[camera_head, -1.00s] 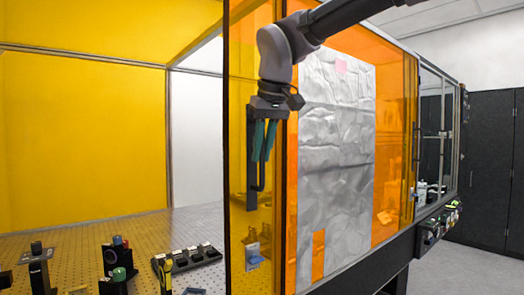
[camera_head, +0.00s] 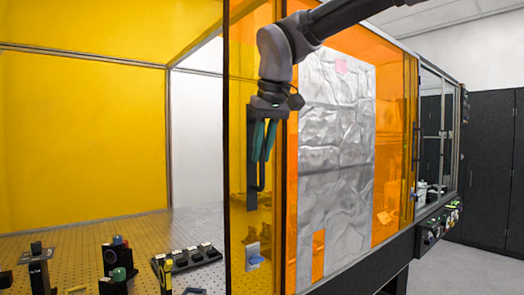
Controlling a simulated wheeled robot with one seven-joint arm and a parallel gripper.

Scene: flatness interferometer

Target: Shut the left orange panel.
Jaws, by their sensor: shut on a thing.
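The left orange panel (camera_head: 237,215) is a see-through amber sheet with a dark left edge. It stands part way across the front of the enclosure, and the opening to its left is uncovered. It overlaps another orange panel (camera_head: 392,150) that carries crumpled foil. A dark upright handle (camera_head: 252,160) is on the left panel. My gripper (camera_head: 263,152) points down at this handle with its teal fingers, shut on it. The fingertips' exact contact is hard to make out at this size.
Through the opening, a perforated optical table (camera_head: 120,235) bears several small mounts and a black block with knobs (camera_head: 187,257). Dark cabinets (camera_head: 490,165) stand at the far right. The floor (camera_head: 455,268) at the lower right is clear.

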